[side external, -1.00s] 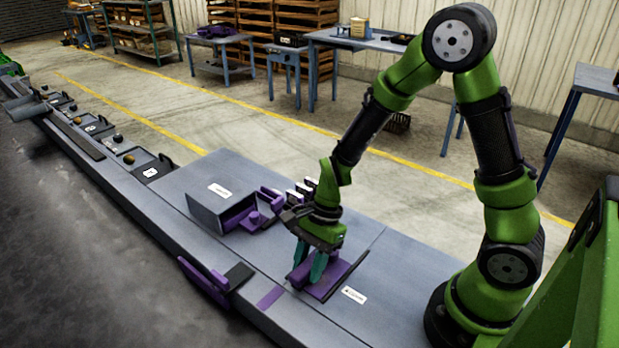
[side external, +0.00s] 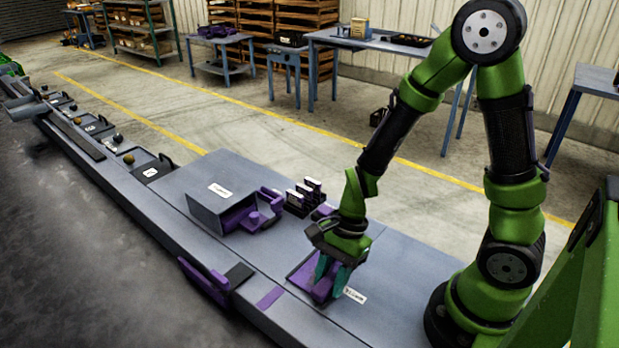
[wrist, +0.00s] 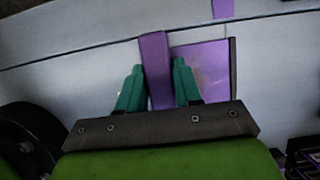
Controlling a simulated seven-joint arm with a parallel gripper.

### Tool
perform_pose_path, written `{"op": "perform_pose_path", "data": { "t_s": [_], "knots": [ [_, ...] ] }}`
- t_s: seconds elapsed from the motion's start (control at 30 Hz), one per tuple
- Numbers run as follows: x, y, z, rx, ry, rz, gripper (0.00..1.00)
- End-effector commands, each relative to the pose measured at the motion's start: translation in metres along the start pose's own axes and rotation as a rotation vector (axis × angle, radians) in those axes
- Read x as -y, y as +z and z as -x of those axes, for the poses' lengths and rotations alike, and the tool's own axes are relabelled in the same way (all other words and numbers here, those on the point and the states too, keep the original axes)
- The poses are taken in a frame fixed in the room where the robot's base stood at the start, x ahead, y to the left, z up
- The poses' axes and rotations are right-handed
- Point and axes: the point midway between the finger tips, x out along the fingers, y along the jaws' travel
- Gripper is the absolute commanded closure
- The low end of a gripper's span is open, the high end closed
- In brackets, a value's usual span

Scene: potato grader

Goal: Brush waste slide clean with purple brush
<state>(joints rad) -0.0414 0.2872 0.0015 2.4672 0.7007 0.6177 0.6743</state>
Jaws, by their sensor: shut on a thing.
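My gripper (side external: 332,275) has teal fingers pointing down over a shallow purple tray-like piece (side external: 303,270) on the grey bench. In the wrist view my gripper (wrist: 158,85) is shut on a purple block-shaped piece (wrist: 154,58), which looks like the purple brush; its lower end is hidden. The flat purple surface (wrist: 208,68) beside it, with a dark edge on its right, appears to be the tray. I cannot tell which purple part is the waste slide. Whether the brush touches the surface is unclear.
A grey box (side external: 222,212) with purple parts stands further left on the bench. Several black-and-white pieces (side external: 304,192) stand behind it. A white label (side external: 355,295) lies right of the tray. A purple bracket (side external: 205,283) hangs at the front edge. The bench right of the gripper is clear.

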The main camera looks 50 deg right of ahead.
Motion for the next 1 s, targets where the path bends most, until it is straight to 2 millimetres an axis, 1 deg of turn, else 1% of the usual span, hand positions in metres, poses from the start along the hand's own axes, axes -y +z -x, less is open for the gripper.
{"op": "perform_pose_path", "data": {
  "t_s": [0.13,0.23,1.0],
  "knots": [
    [-0.001,0.000,-0.001,0.000,0.004,-0.001,0.90],
    [0.002,0.000,-0.001,-0.001,0.003,0.001,0.90],
    [0.057,0.000,-0.001,-0.001,0.001,0.001,0.90]
  ]
}}
